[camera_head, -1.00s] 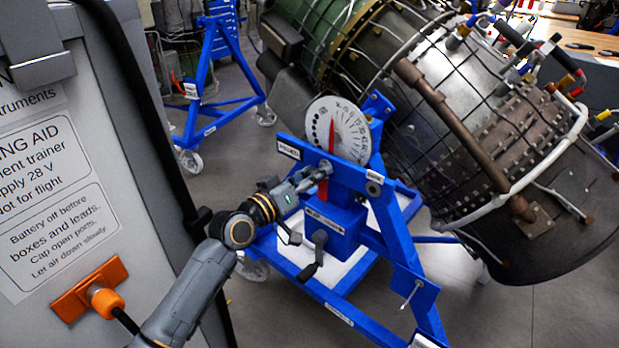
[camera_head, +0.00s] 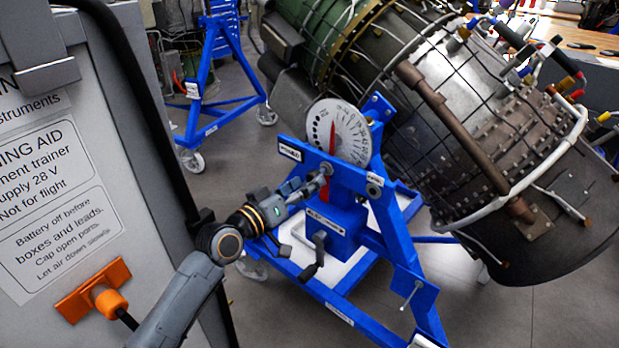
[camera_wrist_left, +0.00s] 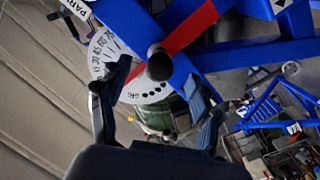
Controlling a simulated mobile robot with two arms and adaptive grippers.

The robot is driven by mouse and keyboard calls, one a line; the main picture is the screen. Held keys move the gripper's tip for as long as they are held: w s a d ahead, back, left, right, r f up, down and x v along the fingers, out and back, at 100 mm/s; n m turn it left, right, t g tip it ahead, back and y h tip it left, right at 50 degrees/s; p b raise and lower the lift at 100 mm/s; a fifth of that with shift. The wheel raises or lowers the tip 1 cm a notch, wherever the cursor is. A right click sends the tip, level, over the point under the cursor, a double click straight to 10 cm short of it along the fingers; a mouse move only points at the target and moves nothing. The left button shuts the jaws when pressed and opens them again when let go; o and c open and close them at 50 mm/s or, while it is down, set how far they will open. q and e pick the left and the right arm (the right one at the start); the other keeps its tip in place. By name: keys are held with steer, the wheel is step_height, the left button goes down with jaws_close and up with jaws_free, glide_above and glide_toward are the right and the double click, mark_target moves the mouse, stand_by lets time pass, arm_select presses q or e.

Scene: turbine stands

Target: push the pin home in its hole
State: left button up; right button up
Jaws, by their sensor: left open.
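The blue stand (camera_head: 395,245) carries a white numbered dial (camera_head: 350,130) with a red pointer (camera_head: 332,140). A dark round pin head (camera_wrist_left: 159,65) shows in the left wrist view, in front of the blue bar and red strip. In the head view the pin (camera_head: 326,168) is a small dark knob at the stand's upper bar. My left gripper (camera_head: 312,187) is just to its lower left. In the left wrist view its two fingers (camera_wrist_left: 157,112) are spread and empty, with the pin head beyond and between them. The hole and the pin's depth are hidden. My right gripper is not visible.
A grey cabinet (camera_head: 60,200) with an orange plug (camera_head: 103,297) stands close on the left. The large turbine engine (camera_head: 490,140) fills the right. A dark crank handle (camera_head: 314,258) hangs low on the stand. Another blue stand (camera_head: 215,90) is behind. Open floor lies between.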

arm_select(q)
steer(key=v, duration=0.4)
steer(key=shift+p, duration=0.4)
steer(key=shift+r, duration=0.1)
